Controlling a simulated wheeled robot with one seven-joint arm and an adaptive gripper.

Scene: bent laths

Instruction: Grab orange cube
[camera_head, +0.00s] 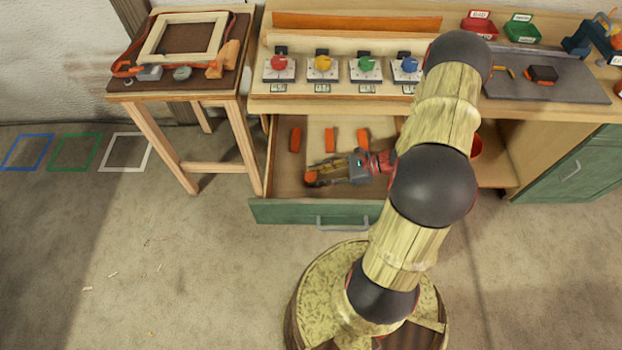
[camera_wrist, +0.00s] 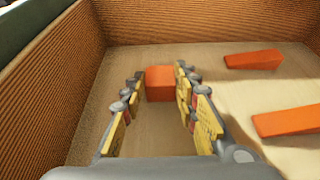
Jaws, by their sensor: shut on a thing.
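The orange cube (camera_head: 311,178) is inside the open drawer (camera_head: 285,211), at the tips of my gripper (camera_head: 315,174). In the wrist view the orange cube (camera_wrist: 159,84) sits between the two yellow-padded fingers of my gripper (camera_wrist: 160,76), near their tips. The fingers are shut on it. The cube is low, close to the drawer's floor; I cannot tell whether it touches it. My arm comes in from the right and hides the drawer's right part.
Orange wedge-like pieces (camera_head: 296,139) lie in the drawer behind my gripper; two (camera_wrist: 253,59) show at right in the wrist view. The drawer walls (camera_wrist: 200,28) stand close around. Above is a bench with colored knobs (camera_head: 279,64). A small table (camera_head: 178,95) stands left.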

